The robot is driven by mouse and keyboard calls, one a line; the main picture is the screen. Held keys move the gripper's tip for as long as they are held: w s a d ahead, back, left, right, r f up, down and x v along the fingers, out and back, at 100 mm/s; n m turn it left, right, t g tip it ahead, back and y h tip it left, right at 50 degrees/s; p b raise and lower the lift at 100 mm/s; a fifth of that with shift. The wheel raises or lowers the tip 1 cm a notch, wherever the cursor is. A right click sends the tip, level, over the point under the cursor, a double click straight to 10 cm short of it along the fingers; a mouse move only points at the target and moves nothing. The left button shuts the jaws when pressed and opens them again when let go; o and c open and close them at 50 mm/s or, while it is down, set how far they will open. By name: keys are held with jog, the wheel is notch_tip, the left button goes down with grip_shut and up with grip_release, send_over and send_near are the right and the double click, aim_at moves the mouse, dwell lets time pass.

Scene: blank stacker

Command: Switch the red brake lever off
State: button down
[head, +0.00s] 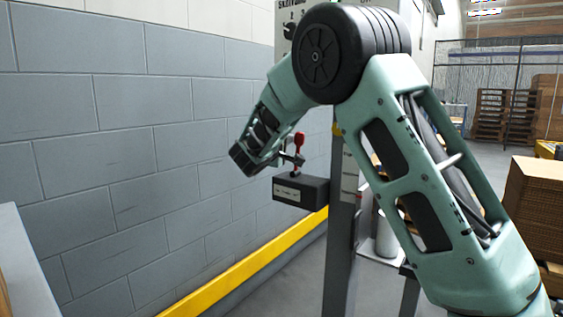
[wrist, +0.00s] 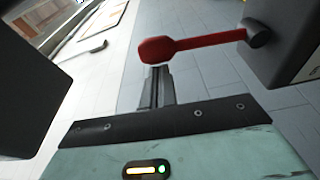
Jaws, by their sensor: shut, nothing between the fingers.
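The red brake lever (head: 299,142) stands roughly upright on a dark box (head: 301,191) with a pale label. In the wrist view the lever (wrist: 205,41) reaches left from its dark pivot on the box (wrist: 292,45) and ends in a broad red knob. My gripper (head: 294,158) is shut and empty beside the lever's shaft. In the wrist view my gripper's fingertips (wrist: 156,72) lie just below the knob. I cannot tell whether they touch it. Part of the shaft is hidden behind the fingers in the head view.
The box is mounted by a grey metal post (head: 339,250). A grey block wall (head: 120,150) runs along the left, with a yellow rail (head: 235,265) low along it. Cardboard boxes (head: 534,210) stand at the right. A dark block fills the wrist view's left edge.

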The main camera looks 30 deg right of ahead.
jog(key=shift+s+d+f+m+h+b, duration=0.25)
jog(key=shift+s+m+b, duration=0.5)
jog(key=shift+b, duration=1.4)
jog(key=shift+s+d+f+m+h+b, duration=0.2)
jog(key=shift+s+m+b, duration=0.55)
jog(key=shift+b, duration=1.4)
jog(key=shift+s+d+r+m+b, duration=0.2)
jog(key=shift+m+b, duration=0.2)
jog(key=shift+b, duration=0.5)
jog(key=p, duration=0.3)
send_near(299, 141)
jog(key=a+r, duration=0.2)
jog(key=a, duration=0.2)
jog(key=shift+w+a+f, duration=0.25)
jog(key=shift+a, duration=0.2)
